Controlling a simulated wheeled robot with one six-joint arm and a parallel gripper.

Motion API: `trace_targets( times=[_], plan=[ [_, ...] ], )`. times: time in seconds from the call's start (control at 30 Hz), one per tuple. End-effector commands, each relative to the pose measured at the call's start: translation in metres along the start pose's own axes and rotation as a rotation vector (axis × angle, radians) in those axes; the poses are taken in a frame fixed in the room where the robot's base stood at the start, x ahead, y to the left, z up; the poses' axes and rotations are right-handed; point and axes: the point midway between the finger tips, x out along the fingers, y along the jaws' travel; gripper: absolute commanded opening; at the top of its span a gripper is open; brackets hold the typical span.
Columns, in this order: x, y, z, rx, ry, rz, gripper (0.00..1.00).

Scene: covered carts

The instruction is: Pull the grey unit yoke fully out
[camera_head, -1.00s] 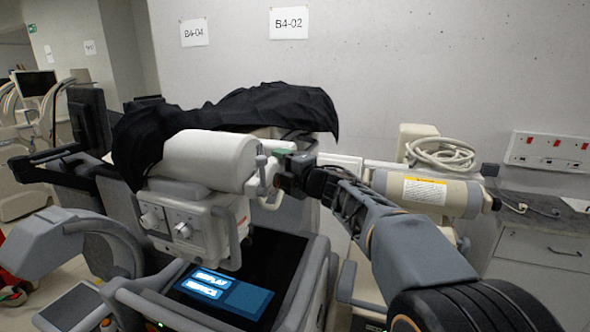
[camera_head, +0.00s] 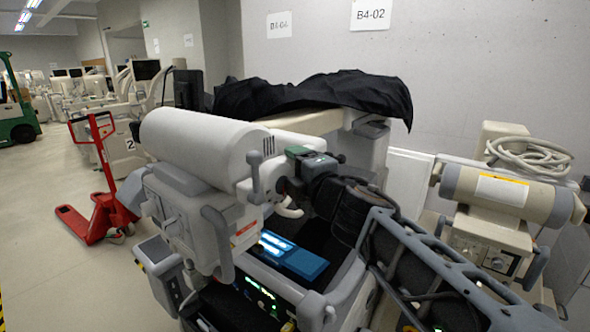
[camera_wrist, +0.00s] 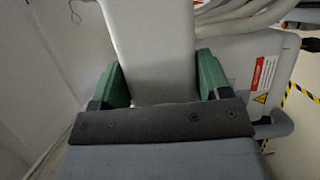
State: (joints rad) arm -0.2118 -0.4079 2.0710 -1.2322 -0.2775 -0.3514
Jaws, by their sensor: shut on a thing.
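The grey unit (camera_head: 205,140) is a pale grey cylinder with a boxy housing below it, at the middle left of the head view. A pale grip bar, seemingly part of its yoke, is at its right end. My gripper (camera_head: 284,172) is shut on that bar. In the wrist view the bar (camera_wrist: 152,45) runs between the green fingertips of my gripper (camera_wrist: 156,82). Most of the yoke is hidden behind the unit and my gripper. The cart (camera_head: 345,305) under the unit has a lit blue screen. How far out the yoke is cannot be told exactly.
A black cover (camera_head: 310,95) lies over the cart's back. A second, beige unit (camera_head: 505,190) with a coiled hose stands at the right, near the wall. A red pallet jack (camera_head: 105,200) stands at the left. The floor (camera_head: 75,270) at the lower left is open.

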Motion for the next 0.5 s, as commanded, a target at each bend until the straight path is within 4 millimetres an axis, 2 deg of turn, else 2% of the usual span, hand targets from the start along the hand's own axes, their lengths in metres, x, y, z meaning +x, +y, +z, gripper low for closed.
trace_targets(
  times=[0.4,0.43,0.5],
  plan=[
    [-0.0011,-0.0024,-0.0029,-0.001,-0.005,-0.006,0.28],
    [-0.0011,-0.0024,-0.003,-0.001,-0.005,-0.006,0.71],
    [-0.001,-0.0023,-0.0031,0.0,-0.004,-0.006,0.78]
  ],
)
